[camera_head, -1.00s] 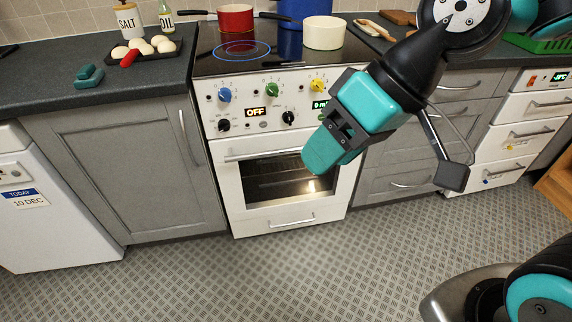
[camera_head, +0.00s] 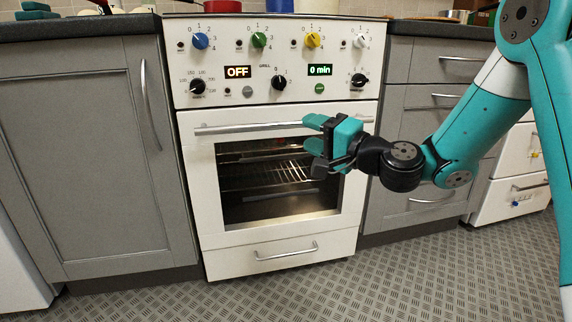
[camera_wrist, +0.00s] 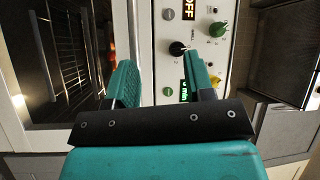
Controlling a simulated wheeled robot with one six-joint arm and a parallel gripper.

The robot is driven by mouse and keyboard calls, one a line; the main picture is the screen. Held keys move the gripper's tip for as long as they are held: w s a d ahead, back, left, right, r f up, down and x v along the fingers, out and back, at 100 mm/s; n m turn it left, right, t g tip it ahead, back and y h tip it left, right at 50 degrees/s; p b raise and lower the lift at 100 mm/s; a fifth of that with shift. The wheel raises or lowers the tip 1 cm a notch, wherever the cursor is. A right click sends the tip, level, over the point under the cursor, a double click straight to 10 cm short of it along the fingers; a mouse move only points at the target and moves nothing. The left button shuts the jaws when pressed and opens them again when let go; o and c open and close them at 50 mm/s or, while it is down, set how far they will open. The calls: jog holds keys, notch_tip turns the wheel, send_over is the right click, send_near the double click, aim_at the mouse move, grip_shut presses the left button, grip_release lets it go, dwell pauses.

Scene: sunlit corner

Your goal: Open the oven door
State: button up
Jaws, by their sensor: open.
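The white oven door (camera_head: 207,190) is shut, with racks showing behind its glass. Its horizontal bar handle (camera_head: 250,128) runs along the top of the door. My gripper (camera_head: 312,133) is open in front of the right part of this handle, turned so that its fingers are one above the other. In the wrist view, my gripper (camera_wrist: 163,78) has its two teal fingers apart, with the control panel (camera_wrist: 158,60) seen between them. A pale bar, apparently the handle, passes close to the left finger. I cannot tell whether the fingers touch it.
Knobs and displays line the control panel above the door. A lower drawer with its own handle (camera_head: 287,251) is under the door. Grey cabinets (camera_head: 95,150) stand at the left and right of the oven. The patterned floor (camera_head: 300,295) in front is clear.

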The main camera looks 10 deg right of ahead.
jog(key=w+d+f+m+t+h+b, duration=0.3)
jog(key=d+f+m+b, duration=0.15)
jog(key=f, duration=0.25)
jog(key=p, duration=1.4)
send_near(289, 127)
jog(key=w+r, duration=0.1)
jog(key=w, duration=0.2)
jog(key=w+a+r+p, duration=0.1)
jog(key=p, duration=0.4)
jog(key=shift+w+a, duration=0.15)
jog(key=shift+w, duration=0.05)
jog(key=p, duration=0.4)
jog(key=shift+w+a, duration=0.25)
jog(key=shift+w, duration=0.05)
jog(key=shift+p, duration=0.85)
jog(key=p+x, duration=0.1)
jog(key=x, duration=0.2)
jog(key=f+p+x, duration=0.1)
jog(key=shift+w+a+r+p, duration=0.1)
jog(key=shift+w+a+p, duration=0.2)
jog(key=shift+w+p, duration=0.1)
jog(key=shift+w+a+r, duration=0.1)
jog(key=shift+w, duration=0.35)
grip_shut()
